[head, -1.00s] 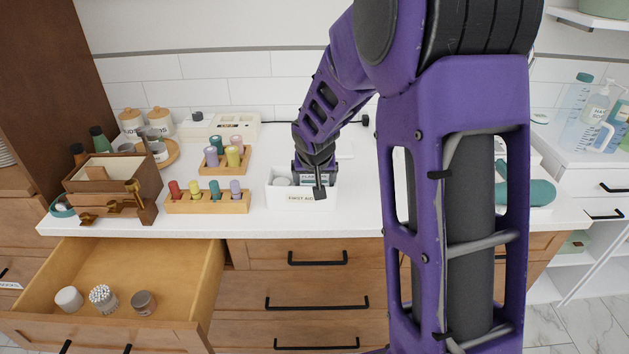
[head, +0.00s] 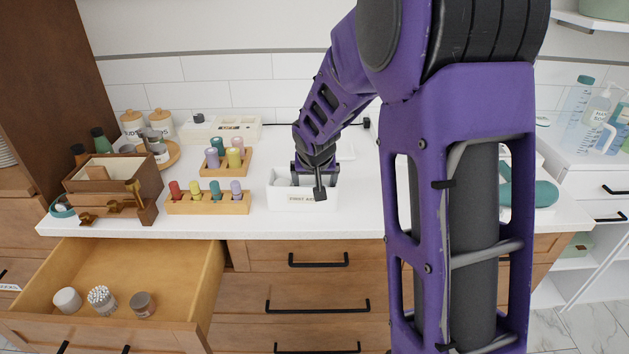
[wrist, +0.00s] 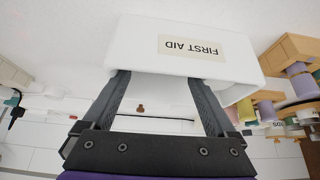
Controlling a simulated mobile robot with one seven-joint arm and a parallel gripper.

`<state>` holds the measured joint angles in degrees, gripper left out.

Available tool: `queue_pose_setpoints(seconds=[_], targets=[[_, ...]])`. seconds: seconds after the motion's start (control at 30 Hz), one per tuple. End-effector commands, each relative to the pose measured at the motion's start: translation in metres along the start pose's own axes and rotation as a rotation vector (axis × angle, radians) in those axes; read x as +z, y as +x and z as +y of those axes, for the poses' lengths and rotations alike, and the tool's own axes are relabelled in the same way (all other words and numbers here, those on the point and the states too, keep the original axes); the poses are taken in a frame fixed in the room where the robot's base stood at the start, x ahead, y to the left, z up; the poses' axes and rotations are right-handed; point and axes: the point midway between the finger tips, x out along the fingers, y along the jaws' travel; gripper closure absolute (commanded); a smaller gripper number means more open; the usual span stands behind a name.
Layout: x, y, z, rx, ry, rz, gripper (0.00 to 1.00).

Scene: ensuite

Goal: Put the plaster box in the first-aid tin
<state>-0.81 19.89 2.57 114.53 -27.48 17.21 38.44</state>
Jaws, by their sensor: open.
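The first-aid tin (head: 286,200) is a white open box with a FIRST AID label on the counter. In the wrist view the tin (wrist: 140,45) shows upside down, with its label towards the top. My gripper (head: 315,180) is at the tin's open top, with its fingers reaching in over the rim. In the wrist view my gripper (wrist: 160,82) has its two fingers spread apart, with nothing visible held between them. The plaster box is not visible now; the tin's inside is mostly hidden by the front wall and my gripper.
Wooden racks of coloured bottles (head: 208,204) stand left of the tin, with a brown wooden organiser (head: 115,190) further left. An open drawer (head: 120,290) with several small jars juts out below. A teal object (head: 540,193) lies at the right. Counter just right of the tin is clear.

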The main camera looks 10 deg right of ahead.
Motion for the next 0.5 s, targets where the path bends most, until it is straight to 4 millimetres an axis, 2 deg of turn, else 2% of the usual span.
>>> queue_pose_setpoints(seconds=[0.03,0.23,0.5], targets=[[0.014,0.009,0.005,0.011,0.007,-0.033,0.00],[0.005,-0.006,0.005,0.012,0.007,-0.033,0.00],[0.001,-0.072,0.003,0.007,0.004,-0.020,0.00]])
